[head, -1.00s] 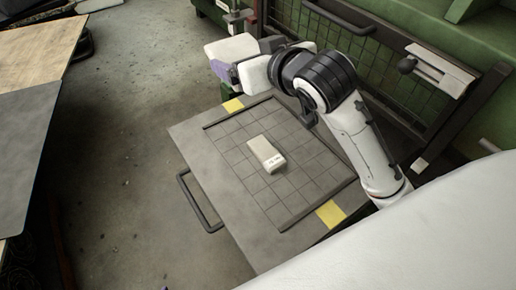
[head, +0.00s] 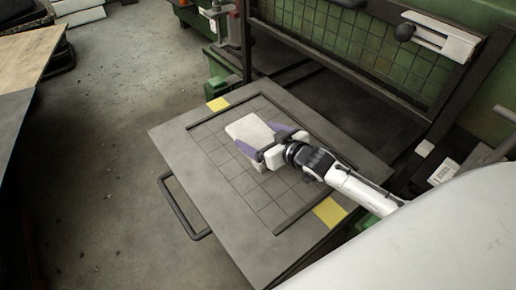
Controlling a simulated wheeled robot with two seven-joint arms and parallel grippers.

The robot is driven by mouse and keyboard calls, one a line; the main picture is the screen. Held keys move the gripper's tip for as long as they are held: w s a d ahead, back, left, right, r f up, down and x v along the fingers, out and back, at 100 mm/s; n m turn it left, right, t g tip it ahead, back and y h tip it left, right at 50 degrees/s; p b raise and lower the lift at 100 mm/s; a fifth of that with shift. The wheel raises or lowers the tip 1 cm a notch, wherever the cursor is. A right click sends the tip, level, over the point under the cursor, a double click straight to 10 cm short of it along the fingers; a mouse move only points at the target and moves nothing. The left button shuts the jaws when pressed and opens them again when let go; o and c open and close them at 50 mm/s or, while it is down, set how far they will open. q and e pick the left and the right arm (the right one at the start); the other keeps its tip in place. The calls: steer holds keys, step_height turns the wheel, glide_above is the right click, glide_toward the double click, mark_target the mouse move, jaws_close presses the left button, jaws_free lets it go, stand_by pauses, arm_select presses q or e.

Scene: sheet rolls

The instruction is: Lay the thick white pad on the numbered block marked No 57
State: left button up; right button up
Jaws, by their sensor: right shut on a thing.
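The thick white pad (head: 245,131) is in the head view, over the gridded area of the grey table top. My right gripper (head: 263,138) is shut on the pad, with one purple finger on each side of its near end. The numbered block is not visible now; the pad or gripper appears to cover it. I cannot tell whether the pad touches the block or hangs above it. My left gripper is not in view.
The grey table (head: 185,148) has a dark raised frame around its grid, yellow patches (head: 217,104) at two corners and a handle (head: 180,207) on its left. A green mesh rack (head: 345,45) stands behind. The grid left of the pad is clear.

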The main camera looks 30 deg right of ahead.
steer(key=shift+f, duration=0.65)
step_height(320, 180, down, 2)
steer(key=shift+f+b, duration=0.25)
steer(key=shift+b, duration=0.3)
steer(key=shift+f, duration=0.25)
steer(key=shift+f, duration=0.15)
steer(key=o, duration=1)
